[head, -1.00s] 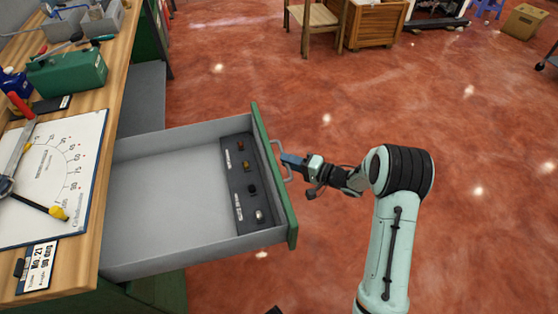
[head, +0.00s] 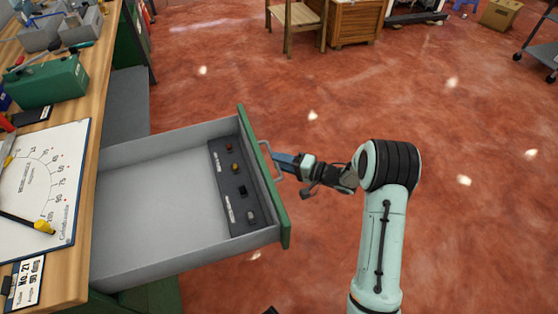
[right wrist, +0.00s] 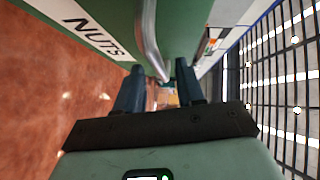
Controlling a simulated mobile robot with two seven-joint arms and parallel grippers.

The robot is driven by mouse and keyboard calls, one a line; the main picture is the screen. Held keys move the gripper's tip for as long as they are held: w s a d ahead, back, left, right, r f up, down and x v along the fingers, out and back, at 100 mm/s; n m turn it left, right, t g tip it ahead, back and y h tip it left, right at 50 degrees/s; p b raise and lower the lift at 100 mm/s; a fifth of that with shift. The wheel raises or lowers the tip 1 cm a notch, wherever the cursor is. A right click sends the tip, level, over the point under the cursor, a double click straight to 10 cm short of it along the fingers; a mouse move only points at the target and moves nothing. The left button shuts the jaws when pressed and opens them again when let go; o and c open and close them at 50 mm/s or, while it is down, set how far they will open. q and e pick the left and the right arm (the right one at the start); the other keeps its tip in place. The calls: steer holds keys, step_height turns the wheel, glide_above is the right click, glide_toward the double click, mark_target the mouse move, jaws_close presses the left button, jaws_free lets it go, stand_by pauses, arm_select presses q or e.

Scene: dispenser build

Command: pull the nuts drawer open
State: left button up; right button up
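The nuts drawer (head: 160,200) is pulled far out of the bench in the head view. Its green front (head: 262,180) faces right, and the label NUTS (right wrist: 92,32) shows in the right wrist view. A grey bar handle (head: 268,160) is on that front. My right gripper (head: 277,160) is at the handle. In the right wrist view its two dark fingers (right wrist: 160,75) stand apart, with the handle (right wrist: 149,35) running between them and gaps showing beside it. Whether a finger touches the handle cannot be told. My left gripper is not seen.
A dark strip (head: 235,188) with several small parts lies in the drawer. The wooden bench (head: 75,240) at left holds a green box (head: 48,82) and a white dial board (head: 65,190). A chair (head: 300,18) stands at the back.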

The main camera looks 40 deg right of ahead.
steer(key=v, duration=1.2)
steer(key=shift+s+p, duration=0.2)
steer(key=shift+p, duration=0.15)
